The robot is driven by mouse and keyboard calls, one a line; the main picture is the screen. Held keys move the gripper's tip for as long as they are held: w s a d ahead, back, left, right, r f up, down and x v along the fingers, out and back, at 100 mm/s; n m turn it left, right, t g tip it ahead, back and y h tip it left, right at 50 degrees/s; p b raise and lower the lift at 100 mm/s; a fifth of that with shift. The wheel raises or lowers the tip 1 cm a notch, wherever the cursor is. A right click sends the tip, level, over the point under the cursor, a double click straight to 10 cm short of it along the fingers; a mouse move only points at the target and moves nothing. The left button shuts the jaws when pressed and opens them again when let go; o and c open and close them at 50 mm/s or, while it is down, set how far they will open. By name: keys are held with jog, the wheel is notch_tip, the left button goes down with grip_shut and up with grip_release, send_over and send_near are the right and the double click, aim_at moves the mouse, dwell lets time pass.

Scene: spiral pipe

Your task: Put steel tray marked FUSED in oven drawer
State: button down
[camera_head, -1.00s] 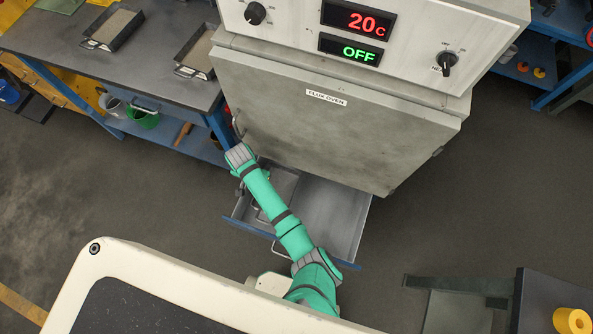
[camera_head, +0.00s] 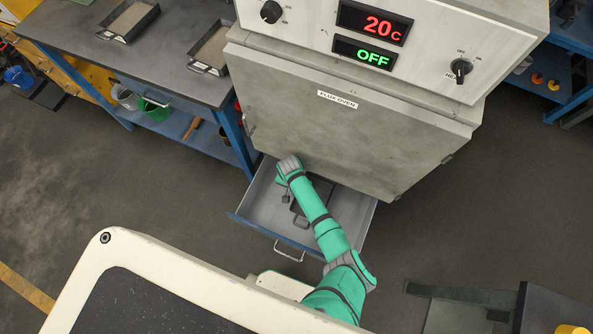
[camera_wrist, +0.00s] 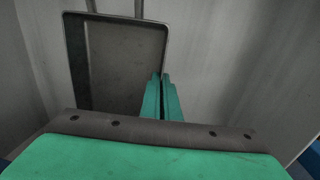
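A grey steel tray (camera_wrist: 125,55) with thin loop handles lies in or just above the open oven drawer (camera_head: 355,212). In the head view the tray (camera_head: 302,222) is near the drawer's middle, partly hidden by my arm. My gripper (camera_wrist: 160,78) is over the drawer, its green fingers almost together at the tray's right rim in the wrist view. They appear shut on that rim. I cannot tell whether the tray rests on the drawer floor. No FUSED marking is readable on it.
The flux oven (camera_head: 340,130) stands over the drawer and reads 20C and OFF. Two more trays, one at the far left (camera_head: 130,20) and one nearer the oven (camera_head: 211,50), stand on the workbench (camera_head: 160,55). The drawer's right part is empty.

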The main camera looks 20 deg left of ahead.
jog(key=shift+f, duration=1.5)
jog(key=shift+f, duration=0.1)
jog(key=c, duration=2)
grip_release()
jog(key=r, duration=0.8)
jog(key=a+r, duration=0.1)
jog(key=r, duration=0.3)
jog(key=shift+a+r, duration=0.1)
jog(key=shift+r, duration=0.05)
